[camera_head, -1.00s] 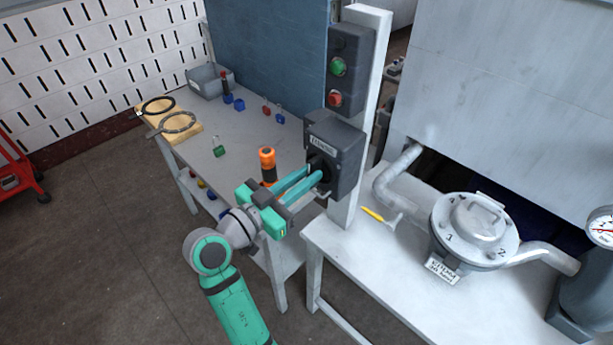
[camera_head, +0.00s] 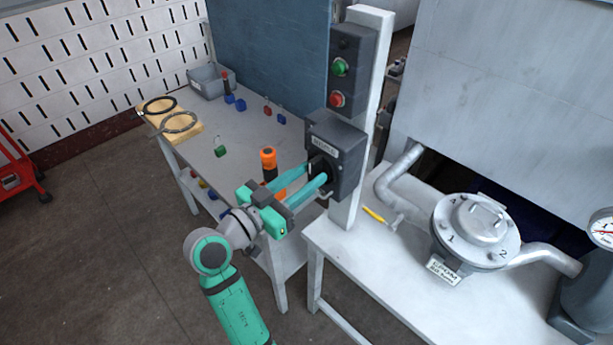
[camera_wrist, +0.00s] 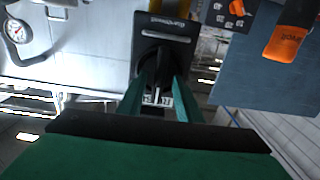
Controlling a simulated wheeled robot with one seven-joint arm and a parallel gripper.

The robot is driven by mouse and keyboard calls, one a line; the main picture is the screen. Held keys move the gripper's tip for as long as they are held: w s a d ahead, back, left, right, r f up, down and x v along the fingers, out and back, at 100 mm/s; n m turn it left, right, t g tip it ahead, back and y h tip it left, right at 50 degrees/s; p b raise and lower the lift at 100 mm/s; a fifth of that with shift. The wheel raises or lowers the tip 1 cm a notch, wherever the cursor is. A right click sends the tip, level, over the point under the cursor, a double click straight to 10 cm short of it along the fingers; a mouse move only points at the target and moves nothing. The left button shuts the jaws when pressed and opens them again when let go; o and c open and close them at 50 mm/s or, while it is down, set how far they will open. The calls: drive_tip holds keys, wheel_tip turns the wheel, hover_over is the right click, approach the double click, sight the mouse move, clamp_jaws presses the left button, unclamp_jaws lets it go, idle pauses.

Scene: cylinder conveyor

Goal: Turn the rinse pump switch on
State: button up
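The rinse pump switch box (camera_head: 344,142), dark grey with a pale label, is mounted on a white post. It also shows upside down in the wrist view (camera_wrist: 172,27). Its dark handle (camera_wrist: 160,82) sticks out between my fingers. My gripper (camera_head: 315,174) is at the front of the box, its two teal fingers apart, one on each side of the handle. In the wrist view, gaps show beside the handle, so I see no firm hold. The fingers hide part of the handle in the head view, and its exact setting is hard to tell.
Above the box is a panel with a green button (camera_head: 340,67) and a red button (camera_head: 337,100). An orange-and-black cylinder (camera_head: 268,158) stands close behind my gripper. A pump housing (camera_head: 474,230) and a yellow-handled tool (camera_head: 374,215) are on the right bench.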

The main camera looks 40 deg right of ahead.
drive_tip(key=s+a, duration=0.1)
drive_tip(key=a, duration=0.9)
drive_tip(key=shift+a, duration=0.4)
drive_tip(key=shift+w, duration=0.1)
drive_tip(key=shift+f, duration=0.1)
